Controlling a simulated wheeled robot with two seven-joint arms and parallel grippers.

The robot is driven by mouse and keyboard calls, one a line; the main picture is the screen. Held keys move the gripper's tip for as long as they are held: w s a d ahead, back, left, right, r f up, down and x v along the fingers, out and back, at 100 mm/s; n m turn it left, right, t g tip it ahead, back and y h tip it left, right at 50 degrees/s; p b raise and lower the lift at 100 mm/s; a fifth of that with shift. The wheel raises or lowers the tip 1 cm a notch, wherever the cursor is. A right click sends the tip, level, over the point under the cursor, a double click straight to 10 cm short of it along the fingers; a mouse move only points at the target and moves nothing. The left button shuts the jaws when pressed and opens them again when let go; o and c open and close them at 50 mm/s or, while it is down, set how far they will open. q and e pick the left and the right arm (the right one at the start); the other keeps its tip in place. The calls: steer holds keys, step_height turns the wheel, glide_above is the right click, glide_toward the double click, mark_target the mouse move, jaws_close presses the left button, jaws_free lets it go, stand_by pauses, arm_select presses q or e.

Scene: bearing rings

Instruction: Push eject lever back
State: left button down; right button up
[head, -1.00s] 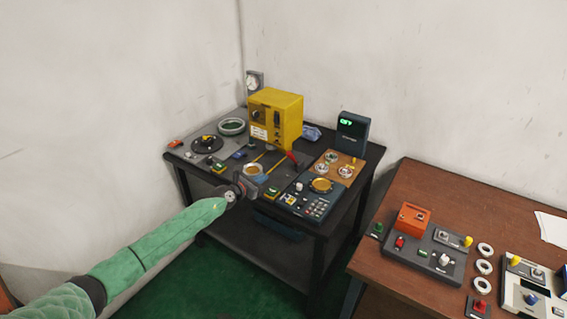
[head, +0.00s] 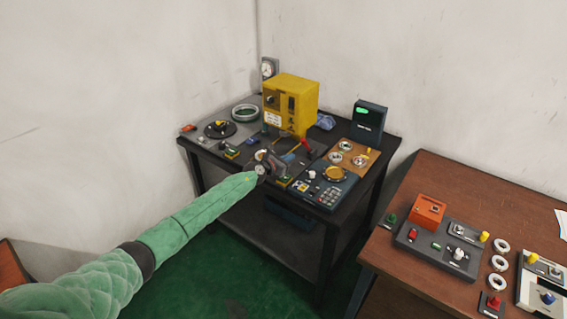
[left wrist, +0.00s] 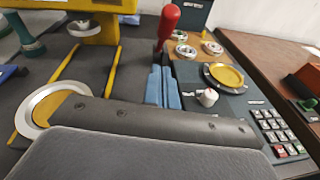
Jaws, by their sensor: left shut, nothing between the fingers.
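The eject lever has a red handle (left wrist: 168,22) on a dark stem, upright near the top middle of the left wrist view. In the head view the red handle (head: 305,145) sits in front of the yellow machine (head: 291,103). My left gripper (head: 290,158) is over the near part of the dark bench, just in front of the lever. Its blue fingertips (left wrist: 163,88) are shut together and empty, pointing toward the lever's base. I cannot tell whether they touch the lever. A silver ring (left wrist: 38,102) lies by the yellow rails, partly hidden by my gripper. My right gripper is not in view.
Right of the lever are a brown ring tray (head: 352,159) and a keypad unit with a yellow dish (left wrist: 224,76). A dark display box (head: 369,121) stands behind. A brown table (head: 440,180) with controls and rings is at the right.

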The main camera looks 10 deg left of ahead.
arm_select(q)
steer(key=shift+w+d+f, duration=0.1)
steer(key=shift+w+d, duration=0.25)
steer(key=shift+w, duration=0.25)
steer(key=shift+w+d+r, duration=0.15)
steer(key=shift+w+r, duration=0.1)
steer(key=shift+r, duration=0.1)
steer(key=w+d+r, duration=0.1)
steer(key=w+r, duration=0.1)
steer(key=w+d+r, duration=0.1)
steer(key=w, duration=0.1)
steer(key=w+d+r+p, duration=0.1)
steer(key=w+r, duration=0.1)
steer(key=shift+w+d+r, duration=0.15)
steer(key=shift+w+r, duration=0.15)
steer(key=shift+w, duration=0.05)
steer(key=w+b, duration=0.1)
steer(key=w+d+r+b, duration=0.1)
steer(key=w, duration=0.1)
steer(key=shift+d, duration=0.15)
steer(key=shift+w+d+r+b, duration=0.1)
steer(key=shift+w+b, duration=0.2)
steer(key=shift+b, duration=0.1)
steer(key=shift+w+r, duration=0.1)
steer(key=shift+r, duration=0.15)
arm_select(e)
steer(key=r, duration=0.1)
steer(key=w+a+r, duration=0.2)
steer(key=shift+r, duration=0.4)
